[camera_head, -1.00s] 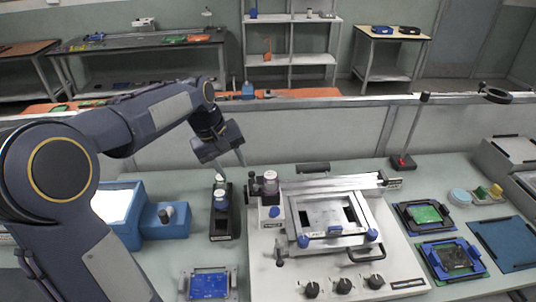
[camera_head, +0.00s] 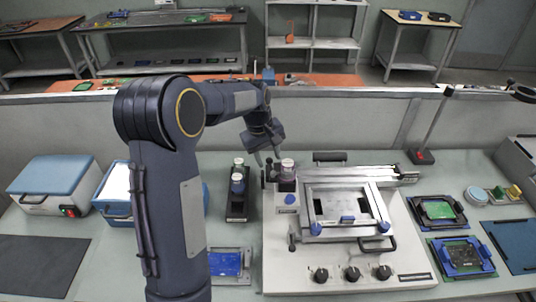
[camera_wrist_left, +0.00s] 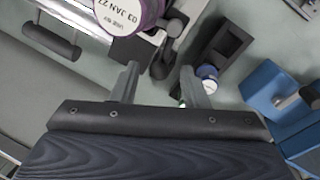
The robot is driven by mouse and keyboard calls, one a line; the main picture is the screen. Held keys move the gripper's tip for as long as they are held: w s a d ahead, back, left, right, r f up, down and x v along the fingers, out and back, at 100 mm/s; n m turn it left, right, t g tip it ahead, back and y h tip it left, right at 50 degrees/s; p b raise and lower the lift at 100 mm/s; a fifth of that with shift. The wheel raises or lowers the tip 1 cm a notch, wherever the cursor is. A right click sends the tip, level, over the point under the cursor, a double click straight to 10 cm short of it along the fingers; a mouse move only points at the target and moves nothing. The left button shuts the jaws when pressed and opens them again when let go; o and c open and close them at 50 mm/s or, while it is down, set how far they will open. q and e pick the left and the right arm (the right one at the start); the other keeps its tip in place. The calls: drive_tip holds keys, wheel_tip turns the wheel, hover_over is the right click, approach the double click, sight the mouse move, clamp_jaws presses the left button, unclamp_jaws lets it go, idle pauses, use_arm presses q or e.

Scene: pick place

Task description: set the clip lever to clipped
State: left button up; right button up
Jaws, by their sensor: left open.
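The printing machine (camera_head: 400,255) stands on the table with a silver frame (camera_head: 345,190) and blue knobs on top. At its back left corner a small dark lever-like part (camera_head: 269,174) stands beside a clear jar with a purple lid (camera_head: 287,166); I take it for the clip lever, but its setting cannot be told. My left gripper (camera_head: 267,157) is open just above and behind it. In the left wrist view the dark part (camera_wrist_left: 165,62) shows near the gap between the fingertips (camera_wrist_left: 160,72), with the labelled jar lid (camera_wrist_left: 125,12) close by. Contact cannot be told. My right gripper is out of view.
A black holder with white-and-blue bottles (camera_head: 237,205) stands just left of the machine. A blue box is partly hidden behind my arm. A blue board (camera_head: 226,264) lies in front. Board trays (camera_head: 460,257) lie to the right. A low wall (camera_head: 330,120) runs behind the table.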

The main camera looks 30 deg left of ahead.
use_arm(q)
clamp_jaws()
drive_tip(key=shift+w+d+m, duration=0.2)
drive_tip(key=shift+m, duration=0.45)
drive_tip(key=shift+w+d+m, duration=0.15)
drive_tip(key=shift+d+m, duration=0.05)
drive_tip(key=shift+m, duration=0.45)
unclamp_jaws()
drive_tip(key=r, duration=0.5)
drive_tip(key=s+a+r, duration=0.1)
drive_tip(key=r, duration=0.1)
drive_tip(key=shift+r+b, duration=0.3)
drive_tip(key=shift+b, duration=0.05)
